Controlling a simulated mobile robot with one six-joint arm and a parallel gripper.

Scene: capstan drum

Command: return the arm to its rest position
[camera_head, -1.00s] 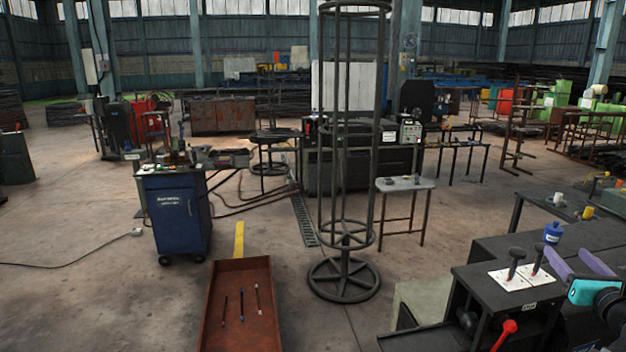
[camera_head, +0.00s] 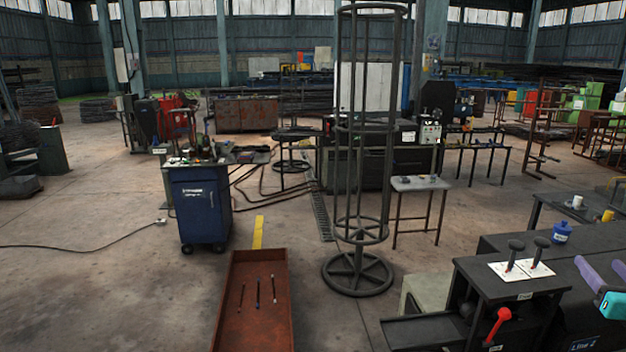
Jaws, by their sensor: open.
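My gripper (camera_head: 597,265) is at the right edge of the picture. Its two purple fingers stand apart with nothing between them. Its teal body (camera_head: 613,305) is partly cut off by the frame edge, and most of the arm is out of view. The gripper shows to the right of a dark console (camera_head: 510,278) with two black-knobbed levers on white plates. It looks clear of the levers, but its height above the dark machine surface cannot be told.
A red-handled lever (camera_head: 498,326) is on the console's front. A blue bottle (camera_head: 561,232) and a yellow cup (camera_head: 607,216) stand near the gripper. A tall round wire cage (camera_head: 358,275), a rust-red tray (camera_head: 231,310) and a blue cabinet (camera_head: 200,207) are further left. Open floor lies left.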

